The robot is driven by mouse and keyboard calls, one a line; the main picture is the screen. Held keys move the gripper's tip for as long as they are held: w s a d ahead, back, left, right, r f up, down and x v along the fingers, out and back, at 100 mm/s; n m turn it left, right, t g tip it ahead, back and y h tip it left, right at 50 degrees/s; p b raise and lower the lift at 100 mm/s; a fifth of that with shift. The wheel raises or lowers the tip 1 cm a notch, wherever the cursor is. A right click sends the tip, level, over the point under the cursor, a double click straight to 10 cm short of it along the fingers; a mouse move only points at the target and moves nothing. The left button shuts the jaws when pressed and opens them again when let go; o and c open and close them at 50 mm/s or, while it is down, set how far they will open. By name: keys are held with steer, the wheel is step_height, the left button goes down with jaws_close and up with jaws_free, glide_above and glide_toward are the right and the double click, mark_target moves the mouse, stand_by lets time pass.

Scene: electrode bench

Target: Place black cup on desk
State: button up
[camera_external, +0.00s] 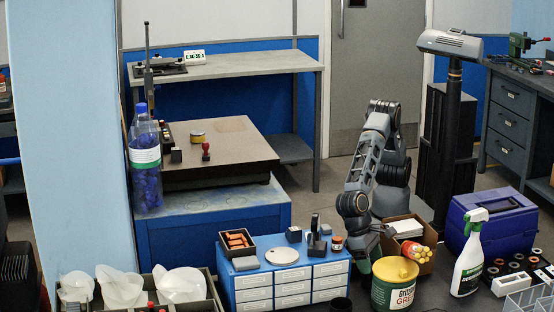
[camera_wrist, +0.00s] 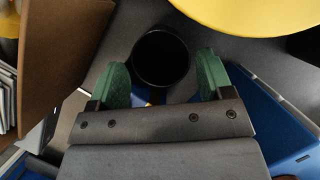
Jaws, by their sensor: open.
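The black cup (camera_wrist: 160,57) stands upright on the dark desk (camera_wrist: 230,52) in the wrist view, its round opening facing the camera. My gripper (camera_wrist: 162,78) is open, with one green fingertip on each side of the cup's near part. I cannot tell whether either finger touches it. My arm reaches down behind the yellow-lidded tin there, and the gripper's tips are hard to make out.
The yellow-lidded tin (camera_external: 395,283) stands close to the cup. The blue drawer unit (camera_external: 284,288) is on its other side. A cardboard box (camera_external: 408,262), a spray bottle (camera_external: 469,255) and a purple case (camera_external: 492,225) crowd the right.

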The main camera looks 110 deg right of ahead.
steer(key=shift+r, duration=2.4)
